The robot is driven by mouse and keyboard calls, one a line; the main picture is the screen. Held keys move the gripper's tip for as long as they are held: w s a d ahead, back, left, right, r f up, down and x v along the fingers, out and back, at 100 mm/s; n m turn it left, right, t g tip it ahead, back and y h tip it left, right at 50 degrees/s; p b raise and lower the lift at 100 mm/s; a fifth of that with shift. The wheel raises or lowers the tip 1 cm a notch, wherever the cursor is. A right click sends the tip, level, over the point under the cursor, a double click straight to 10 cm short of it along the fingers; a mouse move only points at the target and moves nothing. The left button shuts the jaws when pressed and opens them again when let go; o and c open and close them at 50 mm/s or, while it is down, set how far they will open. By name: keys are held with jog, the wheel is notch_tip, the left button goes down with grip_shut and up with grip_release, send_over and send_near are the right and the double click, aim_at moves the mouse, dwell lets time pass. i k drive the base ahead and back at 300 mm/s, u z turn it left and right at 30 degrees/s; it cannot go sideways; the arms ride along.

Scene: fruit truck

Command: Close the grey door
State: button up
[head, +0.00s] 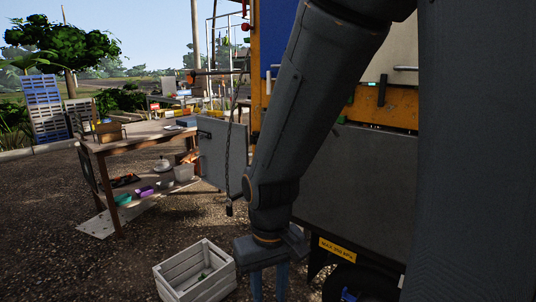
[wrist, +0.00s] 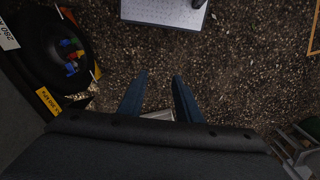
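The grey door (head: 222,155) stands swung open at the side of the truck, left of my arm in the head view. It has a small dark handle near its upper left, and a chain hangs in front of its right side. In the wrist view a light grey panel (wrist: 165,10) with a dark part on it, likely the same door, shows at the top edge, beyond my fingertips. My gripper (wrist: 160,75) points down with two blue fingers apart and nothing between the tips. It also shows low in the head view (head: 269,284), clear of the door.
A wooden table (head: 150,133) with goods stands left of the door. A white crate (head: 195,272) sits on the gravel left of my gripper. The truck's lower grey panel (head: 365,185) and a wheel (wrist: 65,50) are close by. My arm hides part of the truck.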

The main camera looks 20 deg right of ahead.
aim_at(212, 149)
jog(key=u, duration=0.25)
jog(key=i, duration=0.5)
jog(key=u, duration=0.85)
jog(key=i, duration=1.55)
jog(key=z, duration=1.15)
jog(key=i, duration=0.55)
jog(key=z, duration=0.65)
